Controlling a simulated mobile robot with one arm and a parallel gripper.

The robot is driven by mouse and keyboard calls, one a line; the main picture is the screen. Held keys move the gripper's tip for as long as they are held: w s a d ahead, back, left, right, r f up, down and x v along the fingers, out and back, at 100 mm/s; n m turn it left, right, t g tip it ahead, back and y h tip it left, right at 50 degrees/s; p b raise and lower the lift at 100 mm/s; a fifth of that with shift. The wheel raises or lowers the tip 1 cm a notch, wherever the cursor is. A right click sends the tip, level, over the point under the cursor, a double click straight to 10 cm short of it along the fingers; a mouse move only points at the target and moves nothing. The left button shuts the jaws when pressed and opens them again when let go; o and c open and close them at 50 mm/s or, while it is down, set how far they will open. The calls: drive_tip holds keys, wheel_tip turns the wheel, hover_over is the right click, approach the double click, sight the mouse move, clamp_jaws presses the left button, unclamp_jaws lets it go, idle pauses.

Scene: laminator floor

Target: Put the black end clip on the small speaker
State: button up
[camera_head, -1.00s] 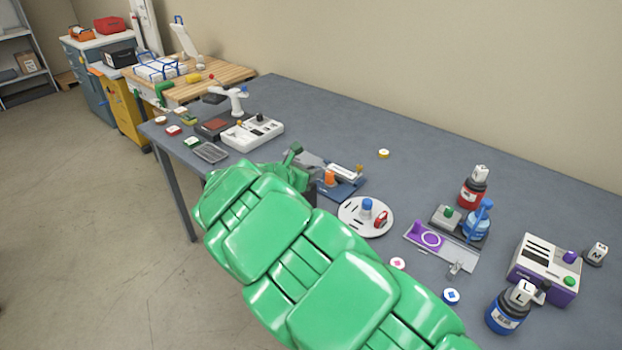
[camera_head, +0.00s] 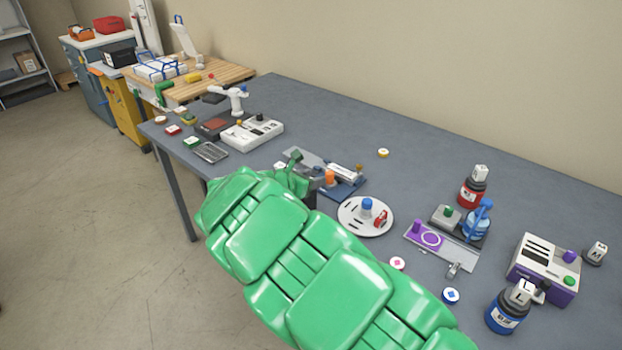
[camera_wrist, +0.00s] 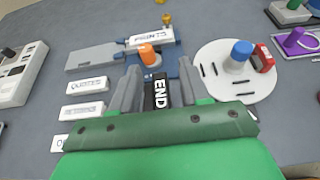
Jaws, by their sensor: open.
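A black piece with white letters END (camera_wrist: 159,92), which looks like the end clip, is between the two grey fingers of my gripper (camera_wrist: 160,68) in the wrist view. The fingers stand apart, one on each side of it; I cannot tell whether either touches it. In the head view my gripper (camera_head: 303,178) is low over the table, left of the blue holder, and the black piece is hidden there. I cannot pick out the small speaker with certainty in either view.
A blue holder with an orange knob (camera_wrist: 148,54) is just beyond the fingers. A round white plate (camera_head: 350,216) with a blue-capped post stands to the right. White labelled cards (camera_wrist: 84,111) lie to the left. Bottles and a purple-white box (camera_head: 545,268) fill the table's right side.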

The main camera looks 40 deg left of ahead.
drive_tip(key=shift+r, duration=0.15)
drive_tip(key=v, duration=1.2)
